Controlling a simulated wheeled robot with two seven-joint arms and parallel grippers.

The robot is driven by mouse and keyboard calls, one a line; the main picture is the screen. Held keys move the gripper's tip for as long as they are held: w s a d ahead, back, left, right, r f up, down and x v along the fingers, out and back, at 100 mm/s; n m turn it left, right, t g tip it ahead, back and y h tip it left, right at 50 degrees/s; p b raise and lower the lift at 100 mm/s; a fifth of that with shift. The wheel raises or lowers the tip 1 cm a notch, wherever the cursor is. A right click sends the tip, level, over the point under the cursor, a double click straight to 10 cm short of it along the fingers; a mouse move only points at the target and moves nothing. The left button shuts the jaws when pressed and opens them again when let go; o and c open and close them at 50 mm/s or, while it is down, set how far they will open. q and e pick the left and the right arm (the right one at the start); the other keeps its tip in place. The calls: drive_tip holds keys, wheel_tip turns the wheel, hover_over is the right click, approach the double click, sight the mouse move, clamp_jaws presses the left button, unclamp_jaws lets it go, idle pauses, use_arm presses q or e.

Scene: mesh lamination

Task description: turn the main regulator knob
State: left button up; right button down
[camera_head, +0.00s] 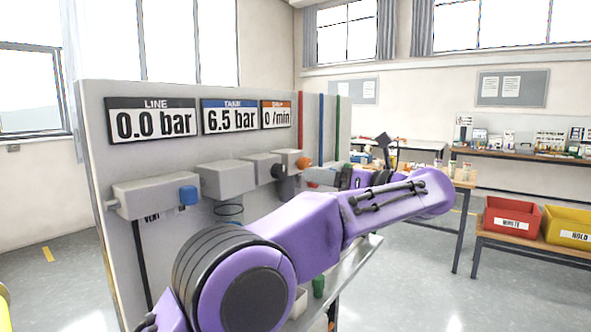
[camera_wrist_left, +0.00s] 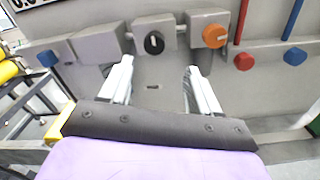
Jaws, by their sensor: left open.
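A panel (camera_head: 160,160) carries a row of grey boxes with knobs, and no label marks which knob is the main regulator. In the head view a blue knob (camera_head: 188,195) is at the left and an orange knob (camera_head: 303,163) is farther right. The left wrist view shows a black round dial with a white mark (camera_wrist_left: 154,43) and the orange knob (camera_wrist_left: 214,35). My left gripper (camera_wrist_left: 159,65) is open and empty, its fingers below the dial and apart from it in the picture. In the head view my left gripper (camera_head: 324,177) is small and partly hidden. My right gripper is out of view.
Readouts on the panel show LINE 0.0 bar (camera_head: 152,121), 6.5 bar (camera_head: 230,117) and 0 /min (camera_head: 275,115). A red knob (camera_wrist_left: 243,61) and a blue knob (camera_wrist_left: 295,56) sit right of the orange one. Red (camera_head: 511,217) and yellow (camera_head: 568,228) bins stand at right.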

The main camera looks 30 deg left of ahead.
sight(283, 170)
use_arm(q)
drive_tip(key=a, duration=0.3)
drive_tip(key=a+p, duration=0.1)
drive_tip(key=a, duration=0.1)
drive_tip(key=shift+s+a+r, duration=0.2)
drive_tip(key=shift+s+r, duration=0.2)
drive_tip(key=a, duration=0.2)
drive_tip(key=w+a, duration=0.1)
drive_tip(key=a, duration=0.1)
drive_tip(key=shift+f+p, duration=0.2)
drive_tip(key=shift+p, duration=0.15)
drive_tip(key=shift+s+a, duration=0.15)
drive_tip(key=shift+a, duration=0.2)
drive_tip(key=c, duration=1)
